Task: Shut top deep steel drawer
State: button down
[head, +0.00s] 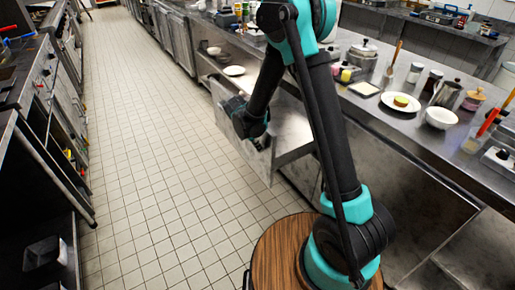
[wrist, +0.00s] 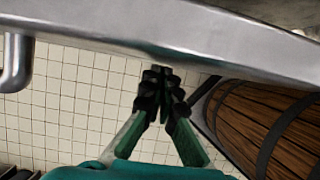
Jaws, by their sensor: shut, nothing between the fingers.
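The top deep steel drawer (head: 258,163) stands pulled out from the counter on the right, its front panel over the tiled aisle. Its bright inner space shows behind the front, partly hidden by my arm. My gripper (head: 246,128) is at the outer side of the drawer front, near its upper edge. In the wrist view the steel drawer edge (wrist: 185,35) crosses the top, with part of a bar handle (wrist: 16,65) at the left. My gripper's fingers (wrist: 162,72) are shut and empty, with the tips close to that edge. I cannot tell whether they touch it.
The steel counter (head: 375,112) above holds plates, jars, a pot and a white bowl (head: 441,117). An open shelf with dishes (head: 234,70) lies beyond the drawer. The tiled floor (head: 150,150) is clear. Cooking units (head: 45,90) line the left side.

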jog(key=w+d, duration=0.8)
jog(key=d, duration=0.4)
jog(key=w+d, duration=0.8)
jog(key=d, duration=0.4)
jog(key=shift+w, duration=0.2)
jog(key=shift+d, duration=0.1)
